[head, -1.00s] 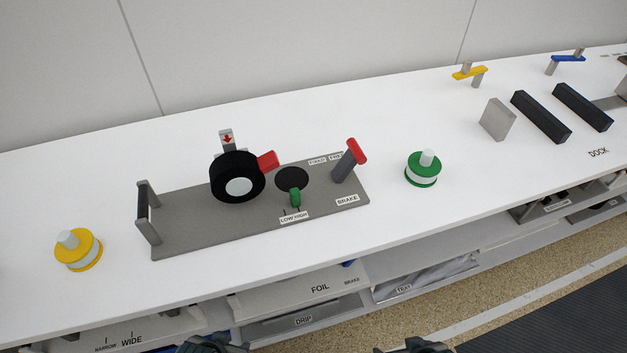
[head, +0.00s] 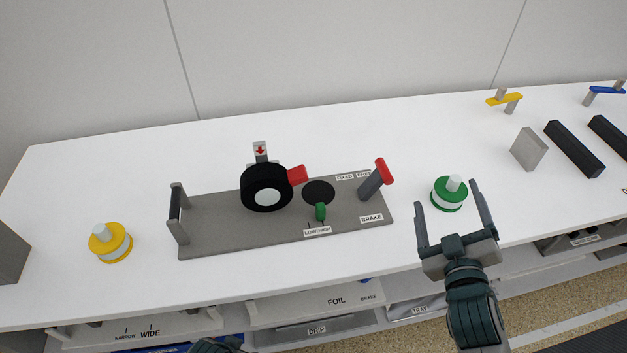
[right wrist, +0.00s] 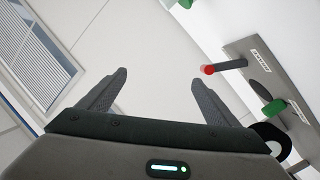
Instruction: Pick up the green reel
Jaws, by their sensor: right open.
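The green reel (head: 449,194) has green flanges, a white band and a pale grey hub post. It sits upright on the white table, right of the grey fixture. My right gripper (head: 451,209) is open and empty. In the head view its two fingers appear on either side of the reel, with the palm towards the front edge; whether they are level with it I cannot tell. In the right wrist view the open fingers (right wrist: 160,95) have nothing between them, and a bit of green shows at the top edge. A dark part of my left arm shows at the bottom edge; its gripper is out of view.
The grey fixture (head: 220,240) with a black wheel (head: 254,190), red-topped brake lever (head: 373,180) and green knob stands left of the reel. A yellow reel (head: 110,243) is far left. A grey block (head: 529,149) and black bars (head: 574,149) lie right. Shelves are below.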

